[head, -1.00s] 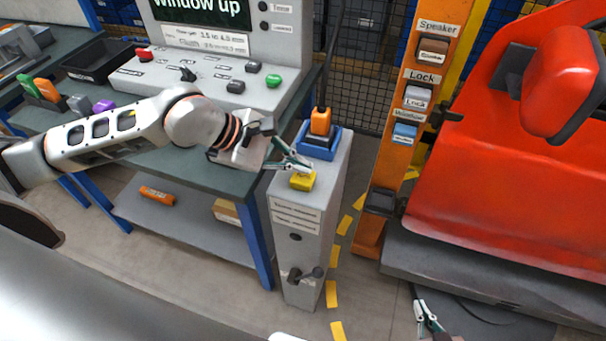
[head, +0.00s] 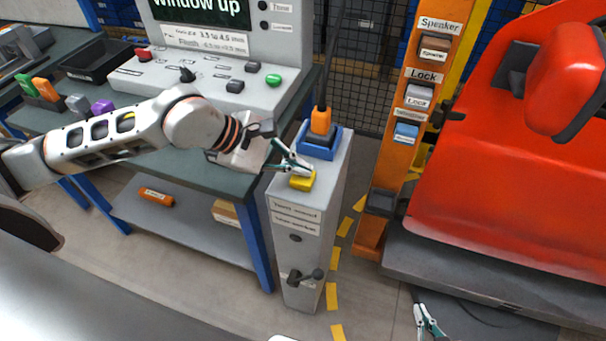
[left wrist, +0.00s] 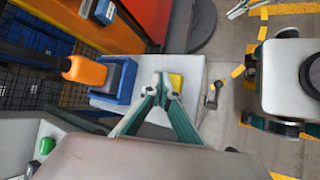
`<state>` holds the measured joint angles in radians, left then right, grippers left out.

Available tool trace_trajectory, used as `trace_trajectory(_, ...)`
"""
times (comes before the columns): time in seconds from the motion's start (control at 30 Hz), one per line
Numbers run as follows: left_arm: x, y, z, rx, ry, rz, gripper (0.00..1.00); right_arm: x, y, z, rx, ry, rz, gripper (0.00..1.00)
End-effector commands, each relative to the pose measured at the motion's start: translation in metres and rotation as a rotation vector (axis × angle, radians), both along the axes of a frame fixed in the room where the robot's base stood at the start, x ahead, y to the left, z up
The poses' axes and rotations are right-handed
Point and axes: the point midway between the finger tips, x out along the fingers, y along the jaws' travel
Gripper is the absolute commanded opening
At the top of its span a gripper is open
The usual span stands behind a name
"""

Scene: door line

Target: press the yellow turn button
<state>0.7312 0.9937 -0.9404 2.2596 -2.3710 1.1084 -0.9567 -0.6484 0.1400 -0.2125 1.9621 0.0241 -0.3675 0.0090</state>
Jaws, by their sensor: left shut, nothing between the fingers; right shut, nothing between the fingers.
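The yellow button (head: 302,181) sits on top of a grey pedestal (head: 296,225). My left gripper (head: 308,170) is shut and empty, with its fingertips right at the button's far edge in the head view. Whether they touch it I cannot tell. In the left wrist view the fingertips (left wrist: 164,90) stand beside the yellow button (left wrist: 176,82), which is partly hidden by them. My right gripper (head: 430,325) is shut and empty at the bottom of the head view, low over the floor, far from the pedestal.
A blue holder (head: 318,141) with an orange tool (head: 320,122) stands behind the button on the pedestal. A lever (head: 305,277) is on its front. The workbench (head: 225,177) with a control console (head: 205,82) is left. An orange post (head: 408,110) and red door (head: 520,170) are right.

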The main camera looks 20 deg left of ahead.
Motion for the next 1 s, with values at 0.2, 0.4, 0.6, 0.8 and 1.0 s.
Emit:
trace_trajectory(0.2,0.000,0.000,-0.002,0.000,0.000,0.000,0.00,-0.001,0.000,-0.003,0.000,0.002,0.001,0.00)
trace_trajectory(0.4,0.000,0.000,-0.004,0.000,0.000,0.000,0.00,-0.001,0.000,-0.006,0.000,0.003,0.000,0.00)
trace_trajectory(0.6,0.000,0.000,-0.006,0.000,0.000,0.000,0.00,-0.002,0.000,-0.008,0.000,0.004,0.000,0.00)
trace_trajectory(0.8,0.000,0.000,-0.008,0.001,0.000,0.001,0.00,-0.002,0.000,-0.010,0.000,0.005,0.001,0.00)
trace_trajectory(1.0,0.000,0.000,-0.010,0.001,0.000,0.001,0.00,-0.002,0.000,-0.012,0.000,0.006,0.000,0.00)
